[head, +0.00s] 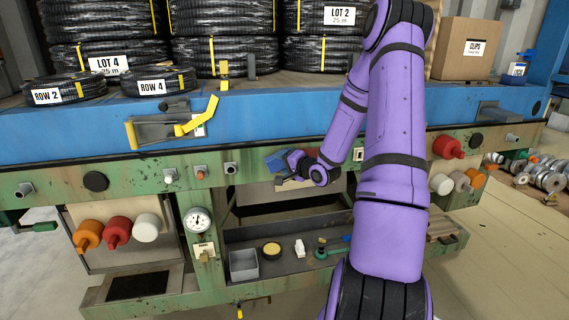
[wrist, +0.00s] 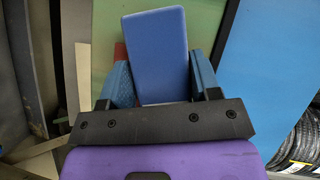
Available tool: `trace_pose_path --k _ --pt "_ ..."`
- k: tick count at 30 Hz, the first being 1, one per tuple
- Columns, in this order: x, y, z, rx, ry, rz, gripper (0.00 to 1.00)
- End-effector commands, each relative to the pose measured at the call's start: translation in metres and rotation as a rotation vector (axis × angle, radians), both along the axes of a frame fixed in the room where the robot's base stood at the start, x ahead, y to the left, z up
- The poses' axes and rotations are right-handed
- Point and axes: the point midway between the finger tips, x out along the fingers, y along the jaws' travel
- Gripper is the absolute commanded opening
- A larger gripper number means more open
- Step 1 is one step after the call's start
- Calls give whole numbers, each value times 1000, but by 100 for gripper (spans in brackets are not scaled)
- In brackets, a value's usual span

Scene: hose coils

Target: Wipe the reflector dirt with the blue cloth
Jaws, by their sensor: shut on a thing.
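My gripper (head: 291,168) is at the green front rail, below the blue beam. It is shut on the blue cloth (head: 277,158), which looks like a folded blue pad. In the wrist view the cloth (wrist: 155,50) sits between the two blue fingers of my gripper (wrist: 162,84), its far end pointing at the green panel. A small red patch (wrist: 119,51) shows beside the cloth, partly hidden by the left finger; I cannot tell if it is the reflector. No dirt is clearly visible, and I cannot tell whether the cloth touches the rail.
The green rail (head: 132,172) carries several round fittings and knobs. A yellow-handled latch (head: 198,118) sticks out left of my gripper. Below is a shelf with a grey bin (head: 243,264) and small parts. Black hose coils (head: 222,52) stand above on the bench.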

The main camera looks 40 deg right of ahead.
Motion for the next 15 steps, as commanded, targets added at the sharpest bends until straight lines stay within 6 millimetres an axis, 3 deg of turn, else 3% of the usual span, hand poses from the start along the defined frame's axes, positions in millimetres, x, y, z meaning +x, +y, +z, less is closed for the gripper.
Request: trace_pose_path --k 15 --pt "4 4 0 0 -1 1 38"
